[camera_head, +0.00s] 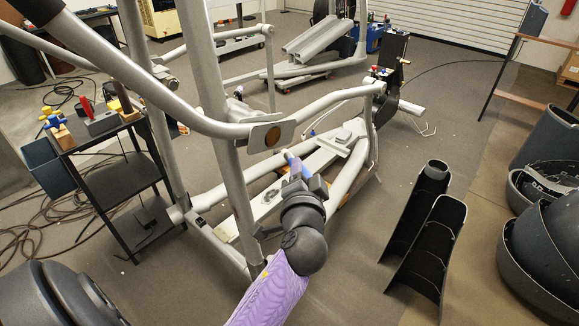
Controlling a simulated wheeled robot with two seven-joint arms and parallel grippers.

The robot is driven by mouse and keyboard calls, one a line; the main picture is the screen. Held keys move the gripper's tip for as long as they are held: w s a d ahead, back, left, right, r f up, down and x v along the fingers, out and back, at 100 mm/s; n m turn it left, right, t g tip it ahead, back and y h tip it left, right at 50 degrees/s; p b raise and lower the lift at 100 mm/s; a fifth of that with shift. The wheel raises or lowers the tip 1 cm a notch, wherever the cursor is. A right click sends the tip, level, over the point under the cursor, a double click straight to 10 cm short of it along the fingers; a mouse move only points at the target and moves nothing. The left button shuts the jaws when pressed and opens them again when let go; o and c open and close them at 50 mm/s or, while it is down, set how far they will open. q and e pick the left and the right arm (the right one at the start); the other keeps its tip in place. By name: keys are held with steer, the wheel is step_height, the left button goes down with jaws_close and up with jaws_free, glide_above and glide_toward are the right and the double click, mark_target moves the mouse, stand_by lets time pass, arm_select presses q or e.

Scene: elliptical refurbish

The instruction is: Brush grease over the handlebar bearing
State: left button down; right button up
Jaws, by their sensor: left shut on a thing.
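The elliptical's grey handlebar (190,112) crosses the upper left and ends in a flat joint plate. A round brown bearing face (272,136) shows on that plate. My left gripper (296,172) is below and slightly right of the bearing, at the end of a purple-sleeved arm. It is shut on a slim blue-and-purple thing that looks like the brush (292,161), its pale tip up and left. The brush tip appears apart from the bearing; depth is hard to judge. The gripper's fingers are small and partly hidden by the wrist. My right gripper is not in view.
A black shelf cart (125,178) with tools and a blue bin (47,167) stands at left. Dark curved covers (425,235) and black shells (540,250) lie at right. Cables (55,215) lie on the left floor. The elliptical's silver post (222,150) stands left of my gripper.

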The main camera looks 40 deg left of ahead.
mark_target(286, 154)
arm_select(q)
steer(key=d, duration=0.3)
steer(key=shift+s+b, duration=0.1)
steer(key=shift+b, duration=0.25)
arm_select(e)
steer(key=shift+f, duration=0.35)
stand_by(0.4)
arm_select(q)
steer(key=a, duration=0.2)
steer(key=shift+a+f+p, duration=0.15)
steer(key=shift+a+p, duration=0.15)
steer(key=shift+a, duration=0.05)
steer(key=shift+w+a+f, duration=0.1)
steer(key=shift+a+f, duration=0.05)
steer(key=shift+a, duration=0.6)
steer(key=shift+w+a+f, duration=0.1)
steer(key=shift+a+f, duration=0.1)
steer(key=shift+a, duration=0.5)
steer(key=shift+a+f, duration=0.15)
steer(key=shift+a, duration=0.6)
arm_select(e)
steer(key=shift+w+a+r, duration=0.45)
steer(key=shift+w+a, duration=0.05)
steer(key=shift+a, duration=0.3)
